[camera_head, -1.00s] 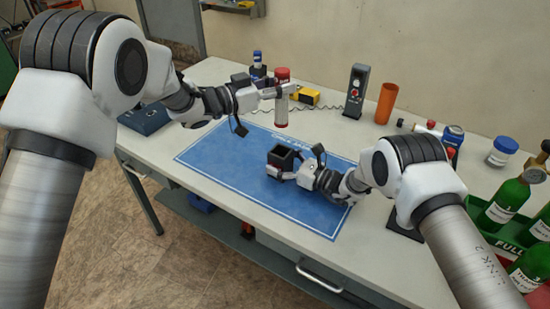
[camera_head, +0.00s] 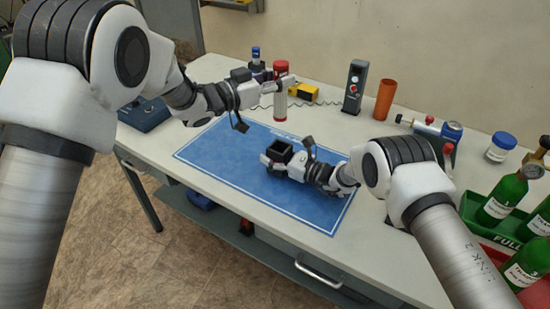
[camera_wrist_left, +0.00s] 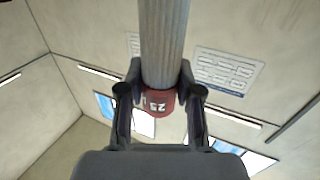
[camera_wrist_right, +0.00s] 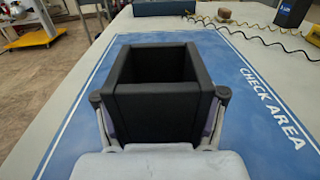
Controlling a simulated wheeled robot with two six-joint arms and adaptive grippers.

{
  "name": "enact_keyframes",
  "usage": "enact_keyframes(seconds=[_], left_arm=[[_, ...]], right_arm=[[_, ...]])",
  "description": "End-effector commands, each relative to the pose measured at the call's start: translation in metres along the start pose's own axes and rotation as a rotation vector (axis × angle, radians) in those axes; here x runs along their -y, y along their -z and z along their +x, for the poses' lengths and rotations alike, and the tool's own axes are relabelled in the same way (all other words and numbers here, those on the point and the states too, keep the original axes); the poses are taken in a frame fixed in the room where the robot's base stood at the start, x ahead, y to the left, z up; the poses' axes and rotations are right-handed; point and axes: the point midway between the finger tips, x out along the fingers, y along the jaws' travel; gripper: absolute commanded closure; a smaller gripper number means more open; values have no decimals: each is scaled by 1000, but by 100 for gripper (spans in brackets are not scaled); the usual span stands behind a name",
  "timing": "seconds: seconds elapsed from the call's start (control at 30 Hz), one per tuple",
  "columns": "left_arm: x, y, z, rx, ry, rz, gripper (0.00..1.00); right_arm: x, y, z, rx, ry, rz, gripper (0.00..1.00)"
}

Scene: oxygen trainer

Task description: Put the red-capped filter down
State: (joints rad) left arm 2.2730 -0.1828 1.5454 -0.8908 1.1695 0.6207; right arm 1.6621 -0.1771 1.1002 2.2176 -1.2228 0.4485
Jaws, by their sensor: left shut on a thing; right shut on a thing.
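The red-capped filter (camera_head: 280,108) is upright near the far edge of the blue mat (camera_head: 215,150), with its red cap on top. My left gripper (camera_head: 285,83) is shut around it just below the cap. In the left wrist view the filter's ribbed grey body (camera_wrist_left: 163,40) and red cap (camera_wrist_left: 158,103) sit between the fingers. I cannot tell whether its base touches the table. My right gripper (camera_head: 278,165) is shut on a black open-topped square box (camera_wrist_right: 160,115) at the mat, which looks empty from above.
Behind the filter stand a blue bottle (camera_head: 256,58) and a yellow device (camera_head: 303,92). A grey handheld unit (camera_head: 354,88) and an orange tube (camera_head: 385,101) stand to its right. Green bottles (camera_head: 498,200) fill a crate at the right. The mat's left half is bare.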

Motion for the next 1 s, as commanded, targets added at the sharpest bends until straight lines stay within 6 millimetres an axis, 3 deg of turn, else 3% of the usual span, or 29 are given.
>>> enact_keyframes(seconds=[0.17,0.4,0.5,0.83,1.0], left_arm=[[0,-29,0,3,9,-6,100],[0,-105,-1,2,9,-5,100],[0,-129,-1,1,9,-3,100],[0,-177,-1,1,8,-3,100],[0,-180,-1,0,8,0,100]], right_arm=[[0,1,0,0,0,0,72],[0,0,0,0,0,0,72],[0,0,0,-1,0,1,72],[0,0,0,-1,0,1,72],[0,0,0,-1,0,1,72]])
